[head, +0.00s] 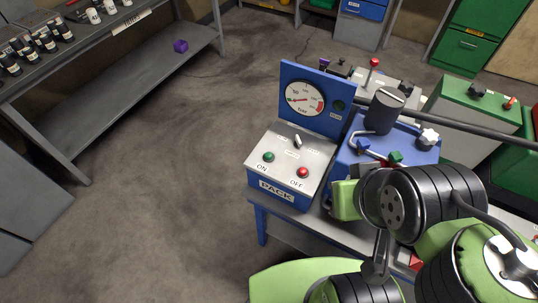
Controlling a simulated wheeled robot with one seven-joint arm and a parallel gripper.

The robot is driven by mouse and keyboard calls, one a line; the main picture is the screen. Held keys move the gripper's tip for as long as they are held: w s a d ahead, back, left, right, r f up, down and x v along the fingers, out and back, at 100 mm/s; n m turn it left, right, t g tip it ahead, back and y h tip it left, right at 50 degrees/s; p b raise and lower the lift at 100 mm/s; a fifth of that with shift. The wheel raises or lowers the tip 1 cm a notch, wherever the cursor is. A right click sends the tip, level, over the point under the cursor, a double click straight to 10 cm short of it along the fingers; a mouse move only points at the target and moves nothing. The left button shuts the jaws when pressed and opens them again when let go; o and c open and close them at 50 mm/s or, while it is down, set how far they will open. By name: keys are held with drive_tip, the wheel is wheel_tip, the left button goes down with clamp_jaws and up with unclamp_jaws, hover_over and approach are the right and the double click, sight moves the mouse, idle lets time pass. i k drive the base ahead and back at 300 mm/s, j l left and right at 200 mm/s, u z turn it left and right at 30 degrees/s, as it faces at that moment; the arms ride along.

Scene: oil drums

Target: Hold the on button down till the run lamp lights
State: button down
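The blue power pack (262,191) stands right of centre, its grey sloping panel (284,157) facing up. The green ON button (268,157) is on the left of the panel, and nothing touches it. The red OFF button (302,172) is to its right. A dark round lamp (338,106) with a small label beneath sits on the upright blue plate and looks unlit; the label is too small to read surely. My green and black arm reaches over the right of the pack. I cannot make out my gripper's fingers.
A bar gauge (304,98) and a selector (297,140) are on the pack. Beside it are a dark cylinder (384,110) and a blue unit with coloured knobs (390,137). A grey shelf bench (120,95) stands left; the floor between is clear.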

sight(268, 156)
drive_tip(key=i+j+z, duration=0.1)
drive_tip(key=j, duration=0.35)
drive_tip(key=i+j+z, duration=0.15)
drive_tip(key=j, duration=0.3)
drive_tip(key=i+j+z, duration=0.1)
drive_tip(key=j, duration=0.35)
drive_tip(key=i+j+z, duration=0.15)
drive_tip(key=j, duration=0.35)
drive_tip(key=i+j+z, duration=0.1)
drive_tip(key=j, duration=0.35)
